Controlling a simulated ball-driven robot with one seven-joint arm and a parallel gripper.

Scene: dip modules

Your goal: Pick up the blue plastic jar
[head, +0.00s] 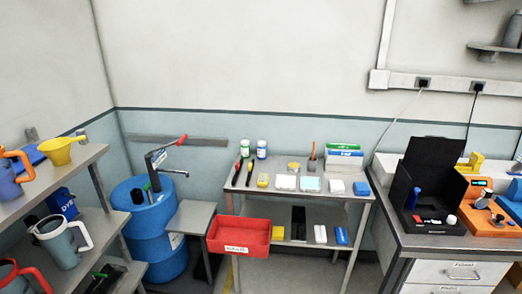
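Two small white-capped jars stand upright side by side at the back left of the middle metal table (275,168). The right one (262,150) looks blue with a pale label and is the likeliest blue plastic jar. The left one (245,149) has a greenish label. Both are small in the head view, so their details are unclear. My gripper is not in view.
A red bin (239,236) sits at the table's front left. Pliers, boxes and trays lie on the tabletop. A blue drum (162,236) stands left; a shelf with jugs (66,244) is further left. An orange device (485,210) sits on the right bench.

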